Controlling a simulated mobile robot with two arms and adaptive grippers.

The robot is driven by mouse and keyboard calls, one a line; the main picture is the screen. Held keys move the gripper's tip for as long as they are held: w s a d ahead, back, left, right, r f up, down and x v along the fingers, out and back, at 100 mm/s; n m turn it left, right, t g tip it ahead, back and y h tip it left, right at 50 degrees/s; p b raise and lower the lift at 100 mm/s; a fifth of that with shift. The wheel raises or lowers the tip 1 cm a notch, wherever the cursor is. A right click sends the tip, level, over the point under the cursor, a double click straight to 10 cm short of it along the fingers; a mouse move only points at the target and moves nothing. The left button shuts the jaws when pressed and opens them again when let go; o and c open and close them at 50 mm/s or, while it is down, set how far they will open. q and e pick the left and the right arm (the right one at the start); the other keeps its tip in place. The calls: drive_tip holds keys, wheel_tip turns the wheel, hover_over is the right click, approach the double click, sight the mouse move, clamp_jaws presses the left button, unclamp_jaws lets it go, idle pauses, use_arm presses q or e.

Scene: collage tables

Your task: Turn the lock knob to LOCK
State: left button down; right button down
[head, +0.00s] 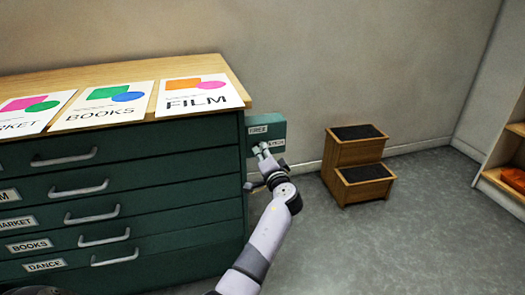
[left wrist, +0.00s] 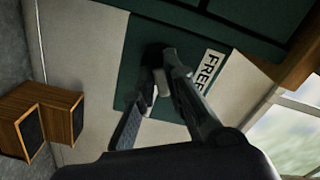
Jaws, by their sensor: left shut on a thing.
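A green lock plate (head: 279,128) is fixed at the right side of the drawer cabinet. It has a FREE label (head: 258,130) at the top and a second label (head: 277,142) lower right, too small to read surely. My left gripper (head: 262,149) is at the plate, its fingers shut on the lock knob. In the left wrist view the dark round knob (left wrist: 152,55) shows behind the fingertips (left wrist: 162,66), beside the FREE label (left wrist: 211,70). The fingers hide much of the knob, so I cannot tell which label it points to. My right gripper is not in view.
The green cabinet (head: 150,150) has several drawers with metal handles and a wooden top. Posters for MARKET, BOOKS and FILM (head: 198,95) lie on it. A wooden step stool (head: 350,150) stands to the right. A shelf (head: 510,165) is at the far right. Grey floor between is clear.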

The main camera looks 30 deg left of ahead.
use_arm(q)
drive_tip(key=shift+m+p, duration=1.5)
drive_tip(key=shift+m, duration=1.7)
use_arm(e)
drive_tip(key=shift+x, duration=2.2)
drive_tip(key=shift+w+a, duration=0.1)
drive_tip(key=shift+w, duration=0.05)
use_arm(q)
drive_tip(key=c, duration=1.6)
unclamp_jaws()
drive_tip(key=shift+w, duration=0.1)
drive_tip(key=shift+c, duration=0.2)
drive_tip(key=v, duration=1.2)
